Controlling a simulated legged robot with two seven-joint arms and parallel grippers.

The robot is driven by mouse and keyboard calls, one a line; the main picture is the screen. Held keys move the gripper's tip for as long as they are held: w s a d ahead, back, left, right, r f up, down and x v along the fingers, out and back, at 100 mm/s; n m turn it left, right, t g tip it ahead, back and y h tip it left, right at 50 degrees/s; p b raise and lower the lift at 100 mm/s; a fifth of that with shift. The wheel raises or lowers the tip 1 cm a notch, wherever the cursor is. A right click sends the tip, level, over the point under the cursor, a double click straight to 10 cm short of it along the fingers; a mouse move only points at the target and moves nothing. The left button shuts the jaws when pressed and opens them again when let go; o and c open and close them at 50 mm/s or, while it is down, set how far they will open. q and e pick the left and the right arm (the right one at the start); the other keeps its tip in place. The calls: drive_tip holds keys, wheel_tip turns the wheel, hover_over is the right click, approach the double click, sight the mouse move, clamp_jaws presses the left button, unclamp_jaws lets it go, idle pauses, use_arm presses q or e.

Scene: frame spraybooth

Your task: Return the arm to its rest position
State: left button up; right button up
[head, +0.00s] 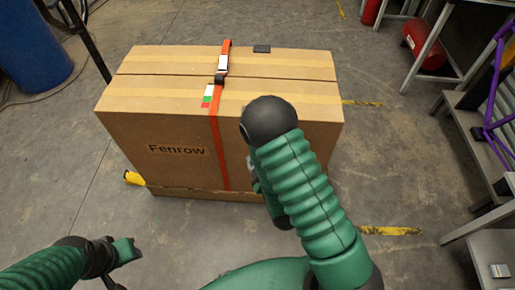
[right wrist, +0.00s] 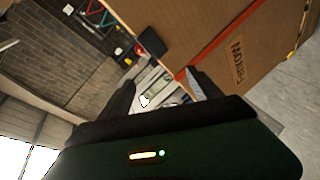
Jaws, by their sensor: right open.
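My right arm (head: 305,190), in a green ribbed sleeve, rises in front of the box in the head view and bends at a dark round joint. Its forearm and gripper are mostly hidden behind it there. In the right wrist view my right gripper (right wrist: 163,80) has its two dark fingers spread apart with nothing held between them. The cardboard box lies beyond and to the right of the fingers there. My left arm (head: 45,268) is low at the left edge of the head view. Its hand end (head: 122,252) shows, but its fingers cannot be made out clearly.
A large cardboard box (head: 130,125) marked Fenrow, with an orange strap (head: 216,140) and buckle (head: 221,70), stands on the concrete floor just ahead. A blue drum (head: 30,45) is at upper left. Metal benches and a red cylinder (head: 423,45) are at right.

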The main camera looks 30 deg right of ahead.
use_arm(q)
drive_tip(key=w+p+v, duration=0.2)
drive_tip(key=p+v, duration=0.6)
drive_tip(key=v, duration=0.1)
drive_tip(key=shift+r, duration=0.2)
use_arm(e)
drive_tip(key=s+a+r+m+g+y, duration=0.1)
drive_tip(key=s+a+r+m+g, duration=0.1)
drive_tip(key=s+r+m+g, duration=0.3)
drive_tip(key=s+a+r+m+g+y, duration=0.1)
drive_tip(key=s+a+r+m+g, duration=0.1)
drive_tip(key=s+r+m+g, duration=0.3)
drive_tip(key=s+r+g, duration=0.2)
drive_tip(key=s, duration=0.2)
drive_tip(key=shift+s+a+g+y, duration=0.35)
drive_tip(key=shift+g+y, duration=0.05)
use_arm(q)
drive_tip(key=shift+s, duration=0.1)
drive_tip(key=shift+d, duration=0.1)
